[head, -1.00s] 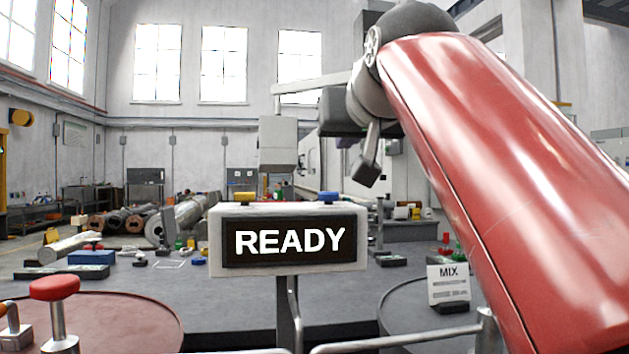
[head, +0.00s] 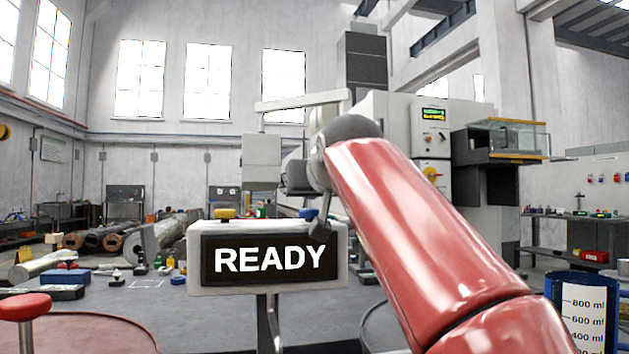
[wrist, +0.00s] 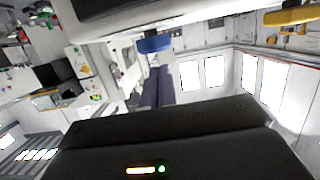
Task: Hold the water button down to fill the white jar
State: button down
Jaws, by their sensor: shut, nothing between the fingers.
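A white box with a black READY display (head: 270,259) stands on a post in the head view. It carries a yellow button (head: 224,213) at left and a blue button (head: 308,214) at right. My gripper (head: 320,229) is shut and empty, with its dark tip close beside the blue button. In the wrist view the blue button (wrist: 154,44) is just past my gripper fingers (wrist: 158,72), and the yellow button (wrist: 290,15) is at top right. Whether the fingertips touch the blue button I cannot tell. I see no white jar in these views.
A blue container with ml marks (head: 583,308) stands at the lower right. A red knob (head: 24,307) on a stem is at the lower left, by a round reddish top (head: 100,335). Grey floor lies behind the display, with scattered parts.

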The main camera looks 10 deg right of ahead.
aim_at(312, 213)
jog(key=shift+f, duration=0.55)
jog(key=shift+w+f+b, duration=0.1)
jog(key=shift+f+b, duration=0.7)
jog(key=shift+f, duration=0.55)
notch_tip(312, 213, up, 6)
jog(key=p, duration=0.4)
jog(key=shift+f+p, duration=0.15)
jog(key=shift+p, duration=0.25)
jog(key=b+v, duration=0.1)
jog(key=v, duration=0.9)
jog(key=shift+s+b, duration=0.35)
jog(key=shift+b, duration=0.05)
jog(key=shift+f, duration=0.1)
